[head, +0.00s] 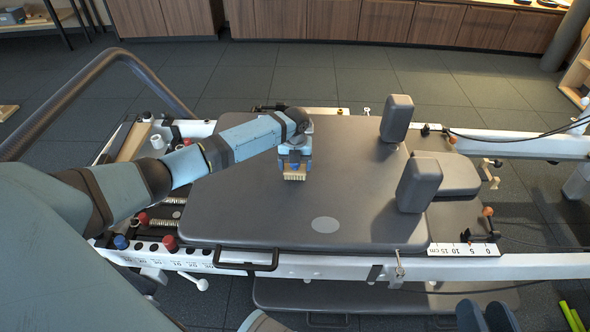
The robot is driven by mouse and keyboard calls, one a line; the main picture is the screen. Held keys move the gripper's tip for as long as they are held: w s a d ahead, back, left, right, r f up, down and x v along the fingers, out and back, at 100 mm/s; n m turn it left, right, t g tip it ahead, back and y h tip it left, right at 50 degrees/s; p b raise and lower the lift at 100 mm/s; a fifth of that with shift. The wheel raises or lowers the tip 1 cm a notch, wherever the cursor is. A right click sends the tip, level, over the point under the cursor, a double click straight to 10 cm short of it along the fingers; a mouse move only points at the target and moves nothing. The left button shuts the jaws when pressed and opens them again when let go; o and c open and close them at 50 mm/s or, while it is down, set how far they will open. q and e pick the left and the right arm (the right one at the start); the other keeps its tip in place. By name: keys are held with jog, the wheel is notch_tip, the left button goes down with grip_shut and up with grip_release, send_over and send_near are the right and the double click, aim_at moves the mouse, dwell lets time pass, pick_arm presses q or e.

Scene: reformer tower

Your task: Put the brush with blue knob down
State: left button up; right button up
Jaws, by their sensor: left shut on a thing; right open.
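The brush with the blue knob (294,174) is at the end of my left arm, over the dark padded carriage (350,215) of the reformer. Its pale bristles point toward the camera's lower side. My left gripper (294,160) is shut on the brush and hides most of its upper part. I cannot tell whether the bristles touch the pad or hang just above it. My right gripper (487,318) is at the bottom edge on the right, partly cut off by the frame, open and apart from the brush.
Two grey shoulder blocks (397,118) and (419,184) stand at the carriage's right side, with a grey headrest (448,173) beyond. A curved dark bar (150,75) rises at the left. The pad's front middle is clear around a light oval mark (325,225).

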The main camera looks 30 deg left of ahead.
pick_arm(q)
jog(key=shift+f, duration=0.65)
pick_arm(e)
jog(key=shift+f, duration=0.35)
pick_arm(q)
jog(key=o, duration=0.8)
jog(key=shift+f, duration=0.1)
notch_tip(320, 180, up, 12)
jog(key=p, duration=0.4)
jog(key=shift+p, duration=0.35)
pick_arm(e)
notch_tip(320, 180, up, 7)
jog(key=t, duration=0.2)
jog(key=shift+d+m, duration=0.25)
jog(key=shift+m, duration=0.05)
jog(key=shift+f, duration=0.1)
